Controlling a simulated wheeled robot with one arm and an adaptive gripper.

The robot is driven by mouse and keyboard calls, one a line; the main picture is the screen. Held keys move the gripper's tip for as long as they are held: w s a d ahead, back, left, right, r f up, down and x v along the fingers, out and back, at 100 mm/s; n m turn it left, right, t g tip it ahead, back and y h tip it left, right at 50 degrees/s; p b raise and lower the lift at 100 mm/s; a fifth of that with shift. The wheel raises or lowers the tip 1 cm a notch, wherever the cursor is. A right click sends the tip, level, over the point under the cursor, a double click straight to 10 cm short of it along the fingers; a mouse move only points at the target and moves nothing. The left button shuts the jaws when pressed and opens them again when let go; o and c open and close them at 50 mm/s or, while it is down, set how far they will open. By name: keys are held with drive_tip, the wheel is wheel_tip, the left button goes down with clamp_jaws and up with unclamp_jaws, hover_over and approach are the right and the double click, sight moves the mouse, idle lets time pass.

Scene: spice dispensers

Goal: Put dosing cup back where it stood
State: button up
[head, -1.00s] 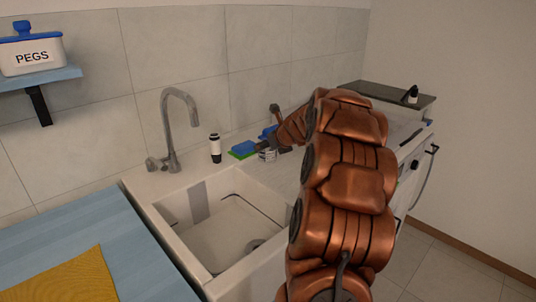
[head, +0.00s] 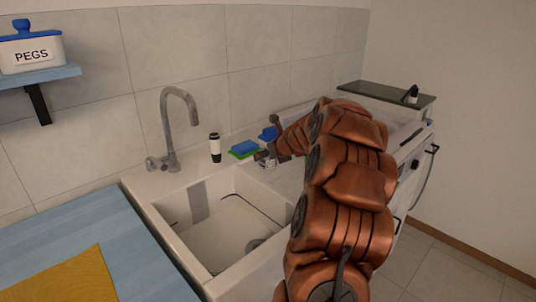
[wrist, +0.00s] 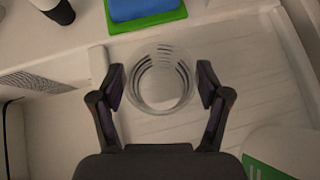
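The dosing cup (wrist: 162,80) is a clear, round cup with dark ring markings, seen from above in the wrist view. It appears upright on the pale ribbed surface beside the sink, close to the blue and green sponge (wrist: 147,12). My gripper (wrist: 162,84) is open, with one finger on each side of the cup and a small gap at each side. In the head view the cup (head: 267,163) is small and partly hidden by my gripper (head: 266,156).
The sponge (head: 244,148) lies behind the cup. A black and white bottle (head: 215,148) stands between it and the tap (head: 170,125). The sink basin (head: 225,235) is in front. A white container with a green label (wrist: 283,155) is at lower right in the wrist view.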

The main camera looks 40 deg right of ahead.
drive_tip(key=shift+o, duration=1.1)
drive_tip(key=shift+r, duration=0.1)
drive_tip(key=shift+s+r, duration=0.15)
drive_tip(key=shift+r, duration=0.05)
drive_tip(key=v, duration=1.1)
drive_tip(key=shift+s+r, duration=0.15)
drive_tip(key=shift+s, duration=0.1)
